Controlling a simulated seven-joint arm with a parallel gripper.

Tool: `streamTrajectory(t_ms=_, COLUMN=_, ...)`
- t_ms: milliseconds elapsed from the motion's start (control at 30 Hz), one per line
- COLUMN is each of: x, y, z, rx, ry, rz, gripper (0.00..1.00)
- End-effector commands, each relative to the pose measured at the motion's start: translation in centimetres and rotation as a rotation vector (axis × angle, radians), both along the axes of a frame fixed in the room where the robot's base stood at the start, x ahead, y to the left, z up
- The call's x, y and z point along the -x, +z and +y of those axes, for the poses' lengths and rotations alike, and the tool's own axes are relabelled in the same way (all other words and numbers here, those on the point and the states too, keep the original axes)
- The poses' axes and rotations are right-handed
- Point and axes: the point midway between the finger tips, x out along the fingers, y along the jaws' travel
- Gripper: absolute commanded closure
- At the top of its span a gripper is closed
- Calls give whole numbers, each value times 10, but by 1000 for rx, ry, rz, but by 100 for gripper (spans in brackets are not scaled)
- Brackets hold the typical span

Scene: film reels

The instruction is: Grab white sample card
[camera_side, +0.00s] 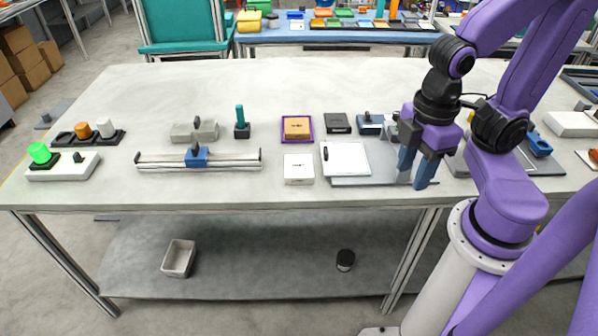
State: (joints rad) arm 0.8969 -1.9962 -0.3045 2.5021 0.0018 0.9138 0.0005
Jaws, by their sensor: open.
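A flat white square piece (299,168), which looks like a sample card, lies near the front middle of the table. Beside it on the right, a larger white sheet (348,160) with a small black piece at its left edge lies partly over a grey plate (375,181). I cannot tell for certain which of the two is the sample card. My gripper (414,171) is open and empty, with blue fingers pointing down. It is to the right of both white pieces, over the right end of the grey plate. Its height above the plate is hard to tell.
A purple-edged tray with an orange-brown block (297,127), a dark box (337,123) and a blue-grey device (369,124) sit behind. A slide rail with a blue carriage (197,157) lies left. The table's front edge is close; its back strip is clear.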

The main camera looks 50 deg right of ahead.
Motion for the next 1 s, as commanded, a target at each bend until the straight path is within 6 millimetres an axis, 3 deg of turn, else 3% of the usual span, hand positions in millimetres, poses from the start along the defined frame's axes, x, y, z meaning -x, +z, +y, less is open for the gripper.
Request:
streamTrajectory(t_ms=167, x=-5, y=0, z=2, rx=1, ry=-7, rz=1, gripper=57)
streamTrajectory(t_ms=267, x=-19, y=1, z=8, rx=3, ry=-25, rz=0, gripper=57)
streamTrajectory(t_ms=633, x=-122, y=-3, z=32, rx=16, ry=-132, rz=5, gripper=57)
streamTrajectory(t_ms=1000, x=-230, y=-20, z=19, rx=23, ry=-241, rz=12, gripper=57)
